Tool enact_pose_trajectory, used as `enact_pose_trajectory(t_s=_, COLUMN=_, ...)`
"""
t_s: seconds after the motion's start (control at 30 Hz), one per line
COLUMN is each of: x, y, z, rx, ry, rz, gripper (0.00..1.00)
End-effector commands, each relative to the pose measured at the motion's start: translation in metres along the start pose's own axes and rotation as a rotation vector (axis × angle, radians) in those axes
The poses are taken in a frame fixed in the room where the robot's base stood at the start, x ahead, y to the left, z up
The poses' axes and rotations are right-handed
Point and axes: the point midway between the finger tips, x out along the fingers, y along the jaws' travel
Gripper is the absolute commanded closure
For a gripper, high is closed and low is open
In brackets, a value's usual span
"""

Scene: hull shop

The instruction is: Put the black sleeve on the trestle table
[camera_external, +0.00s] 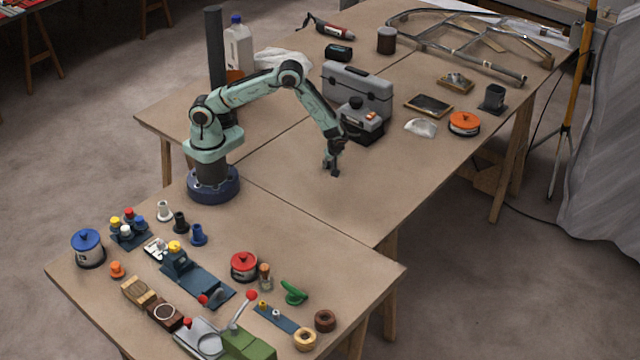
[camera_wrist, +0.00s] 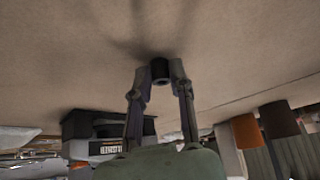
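The black sleeve (camera_wrist: 160,72), a short dark tube with a hole in its near end, sits between my fingertips in the wrist view. My gripper (camera_external: 334,168) is shut on it, low over a bare brown part of the trestle table (camera_external: 300,206). My gripper also shows in the wrist view (camera_wrist: 160,76), with one finger on each side of the sleeve. In the external view the sleeve is a small dark shape at the fingertips. I cannot tell whether it touches the tabletop.
A grey toolbox (camera_external: 357,92) and a smaller case (camera_external: 360,127) stand just behind my gripper. Blue (camera_external: 198,235), black (camera_external: 181,223) and white (camera_external: 164,210) flanged pieces stand among several parts at the front left. The tabletop right and front of my gripper is clear.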

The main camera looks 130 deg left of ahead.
Motion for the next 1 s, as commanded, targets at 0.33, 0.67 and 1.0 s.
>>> enact_pose_trajectory(t_s=0.33, x=-0.001, y=0.0, z=0.0, rx=0.0, ry=0.0, rz=0.0, gripper=0.55)
enact_pose_trajectory(t_s=0.67, x=-0.049, y=0.001, z=-0.001, rx=0.0, ry=-0.002, rz=0.005, gripper=0.55)
enact_pose_trajectory(t_s=1.0, x=-0.114, y=0.001, z=-0.001, rx=0.001, ry=-0.001, rz=0.003, gripper=0.55)
